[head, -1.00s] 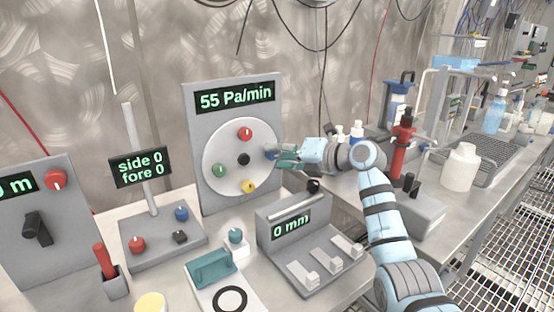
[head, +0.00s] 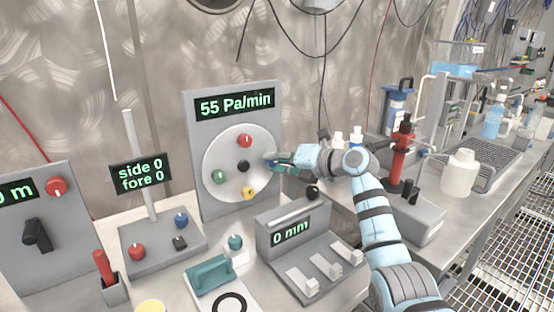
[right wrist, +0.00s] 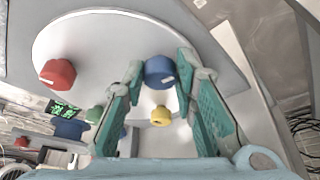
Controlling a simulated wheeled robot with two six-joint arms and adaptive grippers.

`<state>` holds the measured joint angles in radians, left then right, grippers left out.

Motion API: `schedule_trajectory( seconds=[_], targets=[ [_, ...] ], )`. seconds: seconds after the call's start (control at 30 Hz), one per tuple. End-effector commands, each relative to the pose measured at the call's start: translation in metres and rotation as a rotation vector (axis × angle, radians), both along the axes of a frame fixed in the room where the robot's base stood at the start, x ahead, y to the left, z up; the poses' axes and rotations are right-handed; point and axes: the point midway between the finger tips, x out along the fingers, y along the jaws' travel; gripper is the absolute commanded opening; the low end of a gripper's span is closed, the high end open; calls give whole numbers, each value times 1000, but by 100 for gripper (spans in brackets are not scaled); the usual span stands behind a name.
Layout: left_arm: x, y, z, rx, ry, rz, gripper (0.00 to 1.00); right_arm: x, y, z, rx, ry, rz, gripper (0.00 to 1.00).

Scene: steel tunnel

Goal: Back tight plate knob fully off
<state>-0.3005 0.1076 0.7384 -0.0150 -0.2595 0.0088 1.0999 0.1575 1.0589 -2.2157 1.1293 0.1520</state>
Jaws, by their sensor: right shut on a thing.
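A round pale plate (head: 214,150) stands on an upright grey panel whose display (head: 235,101) reads "55 Pa/min". It bears a red knob (head: 244,141) at the top, a green knob (head: 218,177) at the left, a yellow knob (head: 248,193) at the bottom and a black knob (head: 243,166) in the centre. The blue knob (right wrist: 160,72) is at the plate's right side, mostly hidden by my right gripper (head: 272,161) in the head view. In the right wrist view, the green fingers of my right gripper (right wrist: 157,80) are shut on the blue knob. My left gripper is out of view.
A grey box with a "0 mm" display (head: 291,232) and several levers stands below my right arm. A stand with a "side 0 fore 0" display (head: 141,171) is left of the panel.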

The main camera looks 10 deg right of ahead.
Motion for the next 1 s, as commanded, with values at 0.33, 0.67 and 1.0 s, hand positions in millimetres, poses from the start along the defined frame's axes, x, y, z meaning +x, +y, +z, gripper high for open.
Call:
schedule_trajectory(
  seconds=[0.33,0.67,1.0],
  targets=[
    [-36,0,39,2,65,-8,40,-1,2,7,-175,-65,1,0],
    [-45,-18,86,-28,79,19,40,-2,4,8,-456,-182,2,0],
    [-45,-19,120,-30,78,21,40,-3,7,6,-755,-305,2,0]
  ],
)
